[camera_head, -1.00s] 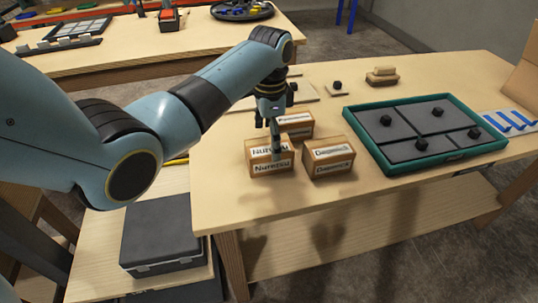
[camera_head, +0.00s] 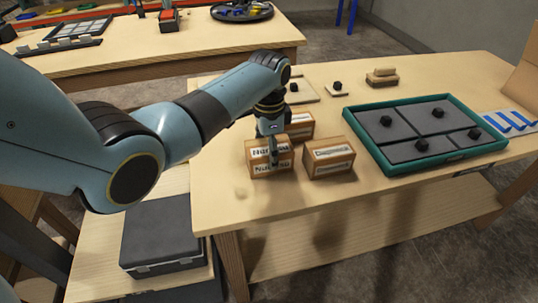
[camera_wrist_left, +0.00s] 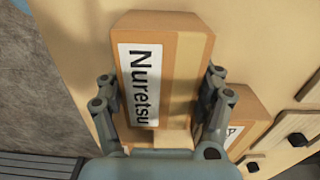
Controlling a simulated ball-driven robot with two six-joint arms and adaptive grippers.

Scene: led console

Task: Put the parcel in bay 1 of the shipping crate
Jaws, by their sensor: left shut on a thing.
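Three brown cardboard boxes with white labels stand together on the table. The front-left box reads Nuretsu (camera_head: 262,171), and it also fills the middle of the left wrist view (camera_wrist_left: 150,75). My left gripper (camera_head: 274,156) is over this box from above, and its fingers sit on either side of it, shut on it. The box stands on the table. A second labelled box (camera_head: 332,169) is to its right, and a third (camera_head: 300,121) is behind, partly hidden by my gripper. A green-rimmed crate (camera_head: 372,160) lies to the right, with dark grey panels bearing black knobs. My right gripper is not in view.
Pale boards with black knobs (camera_head: 336,92) lie behind the boxes. Stacked brown blocks (camera_head: 381,77) are at the back. A blue rack (camera_head: 512,121) is right of the crate. Bare tabletop lies in front of the boxes and crate.

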